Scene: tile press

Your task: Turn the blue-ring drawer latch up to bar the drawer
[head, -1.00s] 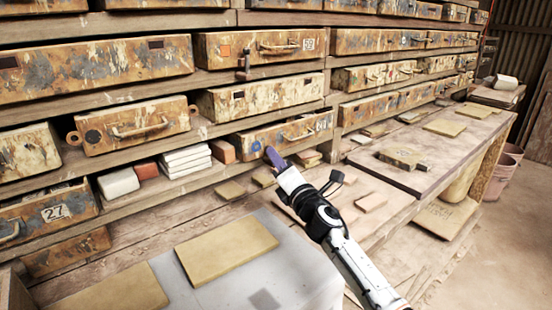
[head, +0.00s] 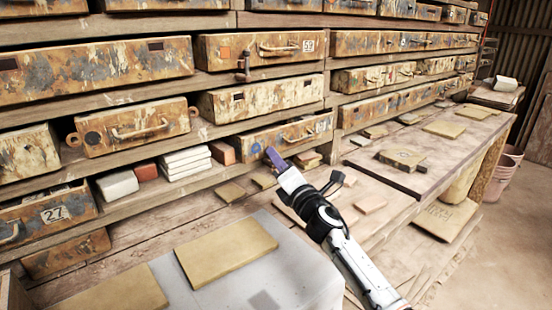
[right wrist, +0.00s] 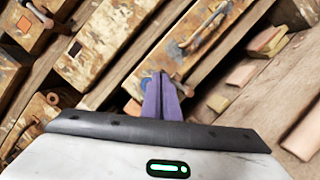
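The drawer (head: 290,136) with a bar handle, in the lower middle row, is closed in its rack. My left gripper is not in view.
A dark latch (head: 243,65) hangs below an orange-marked drawer (head: 262,46). White tiles (head: 185,160) and red bricks (head: 222,153) sit left of my gripper. A grey-topped table (head: 260,285) with tan slabs lies in front.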

